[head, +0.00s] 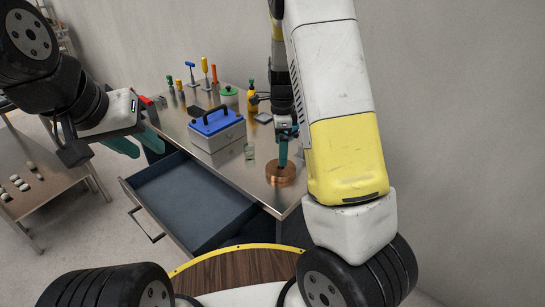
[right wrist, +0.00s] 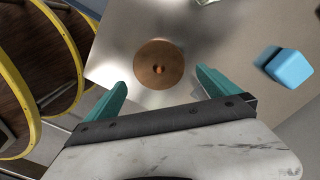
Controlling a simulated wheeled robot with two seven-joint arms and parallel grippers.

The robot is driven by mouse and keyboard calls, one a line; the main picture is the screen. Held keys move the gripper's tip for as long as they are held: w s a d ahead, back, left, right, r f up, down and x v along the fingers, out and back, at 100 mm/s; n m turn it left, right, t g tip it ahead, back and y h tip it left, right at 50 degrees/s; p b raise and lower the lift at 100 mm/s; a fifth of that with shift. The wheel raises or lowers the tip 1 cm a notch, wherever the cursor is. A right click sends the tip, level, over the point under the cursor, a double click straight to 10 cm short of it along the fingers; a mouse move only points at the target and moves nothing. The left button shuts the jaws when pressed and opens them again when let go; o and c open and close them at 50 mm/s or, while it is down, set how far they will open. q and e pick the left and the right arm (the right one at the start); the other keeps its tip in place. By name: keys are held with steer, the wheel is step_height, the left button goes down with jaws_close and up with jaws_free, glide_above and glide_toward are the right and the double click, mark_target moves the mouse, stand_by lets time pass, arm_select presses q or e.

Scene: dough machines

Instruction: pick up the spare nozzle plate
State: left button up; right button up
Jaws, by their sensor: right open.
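The spare nozzle plate appears to be the round copper-coloured disc (head: 280,174) near the right front edge of the metal table. In the right wrist view the disc (right wrist: 158,64) lies flat with a small hole at its centre. My right gripper (right wrist: 160,88) is open, its two teal fingers apart, with the disc just beyond and between the fingertips. In the head view my right gripper (head: 283,155) comes down over the disc; contact cannot be told. My left gripper (head: 138,142) is to the left, above the open drawer side, with teal fingers apart and nothing between them.
The metal table (head: 262,142) carries a toolbox with a blue lid (head: 214,120), a small glass (head: 250,151) and several upright tools at the back. A drawer (head: 190,197) stands open at the front. A light-blue block (right wrist: 289,67) lies right of the disc in the wrist view.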

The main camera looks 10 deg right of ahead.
mark_target(281, 170)
step_height(281, 170, down, 8)
steer(key=shift+s+d+r, duration=0.1)
steer(key=shift+r, duration=0.15)
steer(key=shift+r, duration=0.1)
steer(key=c, duration=1.8)
